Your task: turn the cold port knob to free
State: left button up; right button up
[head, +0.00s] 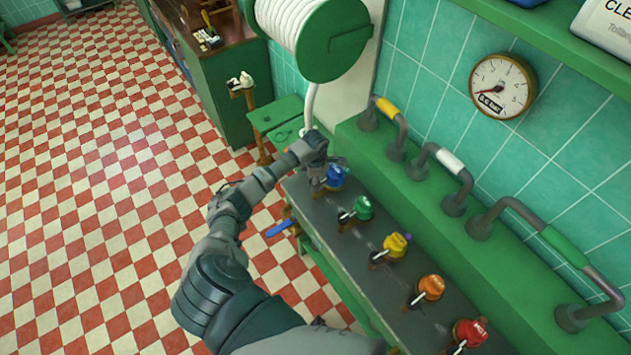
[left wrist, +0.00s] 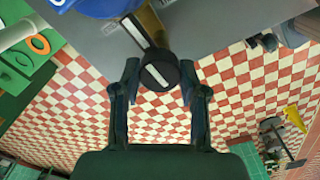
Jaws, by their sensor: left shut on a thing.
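The blue cold port (head: 337,176) is at the far end of a row of coloured ports on the grey bench top. My left gripper (head: 320,178) is at it, and my arm and fingers partly cover it. In the left wrist view, a round black knob (left wrist: 160,62) with a white bar sits between the fingers of my left gripper (left wrist: 159,80). The gripper is shut on this knob. Part of the blue port (left wrist: 108,6) shows at the top edge. The setting the knob points to cannot be read. My right gripper is not in view.
Green (head: 362,208), yellow (head: 396,246), orange (head: 431,287) and red (head: 471,333) ports stand along the bench (head: 352,245). Curved pipes (head: 452,170) run along the wall behind. A white hose reel (head: 290,20) hangs above. The checkered floor (head: 100,210) at left is open.

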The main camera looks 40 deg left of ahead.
pick_arm(q)
jog(key=shift+a+r+n, duration=0.1)
jog(key=shift+a+n, duration=0.05)
jog(key=shift+n, duration=0.95)
jog(key=n, duration=0.2)
jog(key=shift+w+n+b, duration=0.1)
jog(key=shift+n+b, duration=0.2)
jog(key=n, duration=0.3)
jog(key=shift+r+n, duration=0.1)
jog(key=shift+n, duration=0.3)
jog(key=shift+w+n, duration=0.1)
jog(key=shift+n, duration=0.2)
jog(key=o, duration=0.9)
jog(key=shift+o, duration=1.2)
